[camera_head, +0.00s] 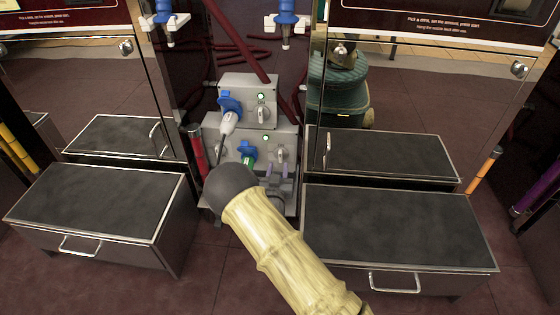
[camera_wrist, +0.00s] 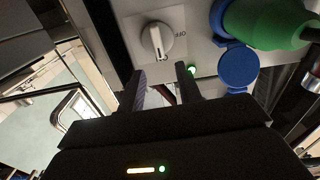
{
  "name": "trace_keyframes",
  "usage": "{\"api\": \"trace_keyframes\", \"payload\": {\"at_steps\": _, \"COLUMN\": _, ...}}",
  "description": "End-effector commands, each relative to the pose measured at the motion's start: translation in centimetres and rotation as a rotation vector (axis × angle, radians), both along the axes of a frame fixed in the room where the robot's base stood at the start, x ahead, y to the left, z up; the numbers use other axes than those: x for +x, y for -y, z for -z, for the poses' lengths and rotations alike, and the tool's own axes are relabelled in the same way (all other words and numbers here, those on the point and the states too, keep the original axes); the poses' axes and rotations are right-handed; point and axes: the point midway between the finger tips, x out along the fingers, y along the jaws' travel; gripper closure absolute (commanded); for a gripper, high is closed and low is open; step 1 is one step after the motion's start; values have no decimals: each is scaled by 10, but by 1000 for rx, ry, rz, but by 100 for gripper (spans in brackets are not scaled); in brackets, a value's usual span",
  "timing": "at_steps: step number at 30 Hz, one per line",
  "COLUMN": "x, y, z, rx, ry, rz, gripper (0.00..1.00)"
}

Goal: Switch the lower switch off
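The lower switch is a grey rotary knob (camera_head: 281,154) on the lower grey box (camera_head: 292,135), with a lit green lamp (camera_head: 265,138) above it to the left. In the wrist view the knob (camera_wrist: 157,38) sits on a pale plate, its pointer line toward the bottom of the picture; a small label beside it seems to read "Off". My gripper (camera_wrist: 162,86) is open and empty, its two fingers apart, just short of the knob and not visibly touching it. In the head view my gripper (camera_head: 277,171) is just below the knob, partly hidden by my arm.
The upper box has its own knob (camera_head: 262,113), a lit green lamp and a white plug (camera_head: 229,121). A green plug (camera_wrist: 265,22) with a blue cap (camera_wrist: 238,67) is close beside the lower knob. Dark-topped drawers (camera_head: 105,212) and (camera_head: 395,225) flank the boxes.

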Motion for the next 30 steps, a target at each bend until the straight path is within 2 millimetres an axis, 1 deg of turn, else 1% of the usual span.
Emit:
{"api": "trace_keyframes", "payload": {"at_steps": 1, "x": 10, "y": 1, "z": 4, "rx": 2, "ry": 3, "rz": 1, "gripper": 65}}
{"api": "trace_keyframes", "payload": {"at_steps": 6, "x": 39, "y": 1, "z": 4, "rx": 2, "ry": 4, "rz": 0, "gripper": 65}}
{"api": "trace_keyframes", "payload": {"at_steps": 10, "x": 58, "y": 2, "z": 3, "rx": 2, "ry": 3, "rz": 1, "gripper": 65}}
{"api": "trace_keyframes", "payload": {"at_steps": 15, "x": 68, "y": 3, "z": 0, "rx": 1, "ry": 1, "rz": 0, "gripper": 65}}
{"api": "trace_keyframes", "payload": {"at_steps": 22, "x": 69, "y": 3, "z": -1, "rx": 0, "ry": 0, "rz": 1, "gripper": 65}}
{"api": "trace_keyframes", "payload": {"at_steps": 23, "x": 69, "y": 3, "z": -1, "rx": 0, "ry": 0, "rz": 1, "gripper": 67}}
{"api": "trace_keyframes", "payload": {"at_steps": 27, "x": 69, "y": 4, "z": 0, "rx": 0, "ry": 0, "rz": 2, "gripper": 95}}
{"api": "trace_keyframes", "payload": {"at_steps": 28, "x": 69, "y": 4, "z": 0, "rx": 0, "ry": 0, "rz": 2, "gripper": 100}}
{"api": "trace_keyframes", "payload": {"at_steps": 30, "x": 69, "y": 4, "z": 0, "rx": 0, "ry": 0, "rz": 2, "gripper": 100}}
